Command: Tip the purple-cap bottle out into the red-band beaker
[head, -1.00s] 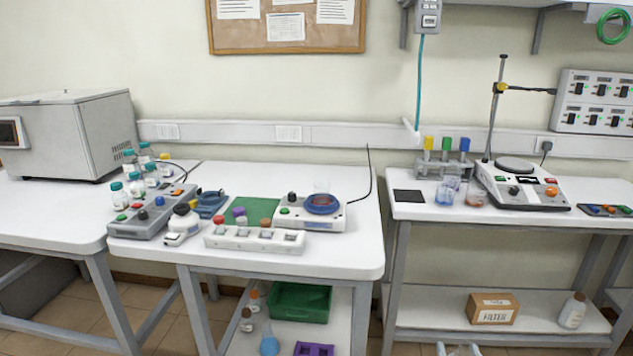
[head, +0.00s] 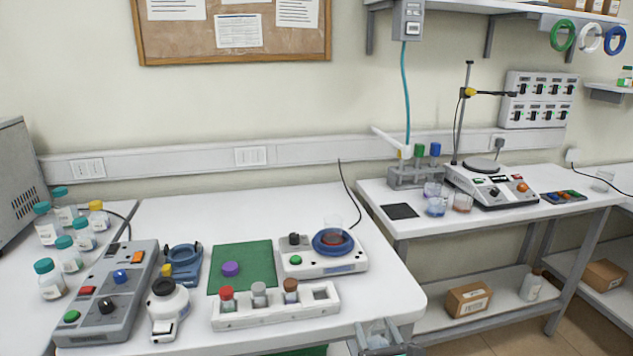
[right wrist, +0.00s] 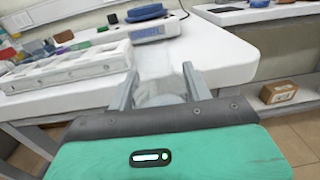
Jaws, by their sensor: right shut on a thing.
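My right gripper (head: 378,338) is at the bottom of the head view, off the front right corner of the middle bench. It is shut on a pale, clear bottle, seen between the fingers in the right wrist view (right wrist: 160,95); its contents are unclear. A purple cap (head: 231,268) lies alone on the green mat. A beaker with a reddish tint (head: 463,202) stands on the right bench, beside blue-tinted beakers (head: 437,207). My left gripper is out of view.
A white rack (head: 262,318) on the middle bench holds several capped vials. The right bench (head: 400,232) also carries a stirrer plate with stand (head: 492,186) and a dark pad (head: 401,211). A gap separates the benches. Teal-cap bottles (head: 50,280) stand at the left.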

